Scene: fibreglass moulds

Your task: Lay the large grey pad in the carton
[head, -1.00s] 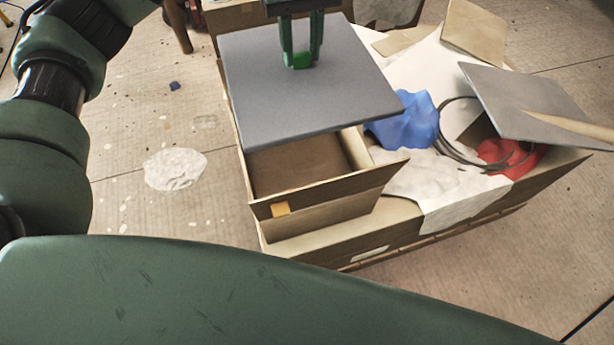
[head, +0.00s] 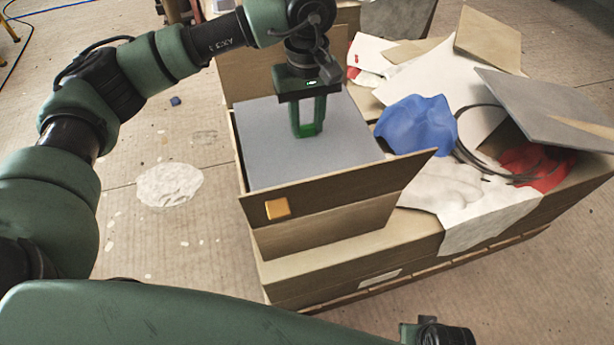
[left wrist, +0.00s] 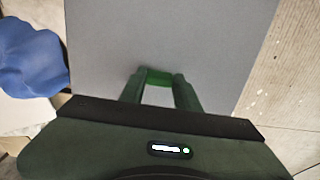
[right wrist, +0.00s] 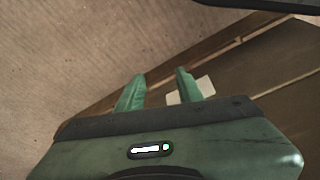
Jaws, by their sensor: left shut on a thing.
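The large grey pad (head: 300,150) lies roughly level within the mouth of the open carton (head: 340,195), its near edge behind the front flap. Whether it touches the carton's floor is hidden. My left gripper (head: 308,133) points down over the pad's middle and is shut on it; the exact grip point is hard to see. The pad also fills much of the left wrist view (left wrist: 170,40), under the gripper's fingers (left wrist: 158,78). My right gripper (right wrist: 158,85) is open and empty, with its fingers apart, in the right wrist view.
The carton stands on a larger wooden box (head: 330,275). To its right lie a blue crumpled cloth (head: 415,122), white sheets (head: 450,195), a black cable, a red cloth (head: 535,165) and a tilted grey board (head: 530,105). A white patch (head: 168,185) lies on the floor at left.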

